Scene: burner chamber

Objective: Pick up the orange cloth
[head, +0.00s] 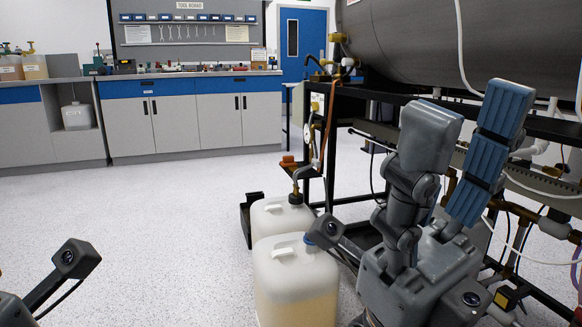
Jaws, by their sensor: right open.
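I cannot make out an orange cloth for certain. A small orange-brown thing (290,162) shows at the left side of the rig, above the rear jug; it is too small to tell whether it is cloth or a fitting. My right gripper (470,110) is large in front of the rig at right. Its fingers point up and stand apart, with blue ribbed pads showing on one finger. Nothing shows between them. Of my left arm only a dark bracket with a camera shows at the lower left; its fingers are out of the picture.
Two whitish jugs, the rear jug (276,215) and the front jug (293,285), stand on the floor beside the black rig frame (330,150). A grey tank (440,45) lies above. Cabinets (190,115) line the back wall. The speckled floor (150,220) at left is clear.

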